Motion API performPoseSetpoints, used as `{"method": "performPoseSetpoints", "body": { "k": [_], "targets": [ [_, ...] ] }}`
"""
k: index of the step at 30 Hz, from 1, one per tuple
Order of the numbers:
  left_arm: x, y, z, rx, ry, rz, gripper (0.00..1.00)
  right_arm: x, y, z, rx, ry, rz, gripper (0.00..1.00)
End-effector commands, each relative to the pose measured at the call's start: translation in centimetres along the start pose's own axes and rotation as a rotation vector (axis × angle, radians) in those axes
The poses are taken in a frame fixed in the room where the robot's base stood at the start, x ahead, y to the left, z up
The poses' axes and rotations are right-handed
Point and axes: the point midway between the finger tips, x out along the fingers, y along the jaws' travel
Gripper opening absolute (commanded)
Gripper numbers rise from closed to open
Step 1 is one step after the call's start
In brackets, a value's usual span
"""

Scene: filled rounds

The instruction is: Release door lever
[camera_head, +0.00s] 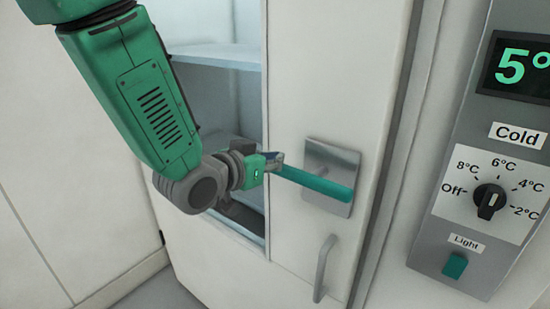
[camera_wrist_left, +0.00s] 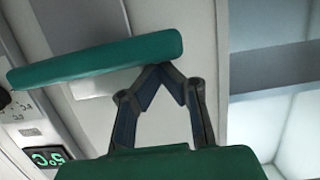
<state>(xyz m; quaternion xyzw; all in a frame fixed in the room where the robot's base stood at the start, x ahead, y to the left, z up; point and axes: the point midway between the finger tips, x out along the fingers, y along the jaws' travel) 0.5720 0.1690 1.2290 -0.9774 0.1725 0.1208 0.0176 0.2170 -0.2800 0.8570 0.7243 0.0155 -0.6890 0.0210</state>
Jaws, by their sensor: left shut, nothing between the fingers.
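The teal door lever (camera_head: 318,184) sits across a square metal plate (camera_head: 333,160) on the white door (camera_head: 312,60). It slopes slightly down to the right. My left gripper (camera_head: 277,160) is at the lever's left end, with its fingers shut and empty. In the left wrist view the lever (camera_wrist_left: 95,62) crosses just beyond the gripper's joined fingertips (camera_wrist_left: 160,70). The fingertips look against or very near the lever's end; I cannot tell if they touch. The fingers are not around it. My right gripper is out of view.
A grey bar handle (camera_head: 323,268) is fixed lower on the door. A control panel (camera_head: 425,257) with a dial (camera_head: 489,201), a teal light switch (camera_head: 455,266) and a display reading 5° (camera_head: 522,66) stands at right. Shelves (camera_head: 215,54) show behind my arm.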

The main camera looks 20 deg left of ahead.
Motion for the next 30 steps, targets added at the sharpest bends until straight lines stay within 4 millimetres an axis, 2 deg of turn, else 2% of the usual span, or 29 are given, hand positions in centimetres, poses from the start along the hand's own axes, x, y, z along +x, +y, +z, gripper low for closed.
{"method": "performPoseSetpoints", "body": {
  "k": [17, 30],
  "targets": [
    [0.3, -0.5, 1.5, -0.155, -0.003, 0.036, 0.00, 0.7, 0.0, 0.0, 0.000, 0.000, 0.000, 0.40],
    [1.1, -0.7, 4.7, -0.529, 0.000, 0.129, 0.00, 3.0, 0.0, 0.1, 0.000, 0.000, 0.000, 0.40]
  ]
}}
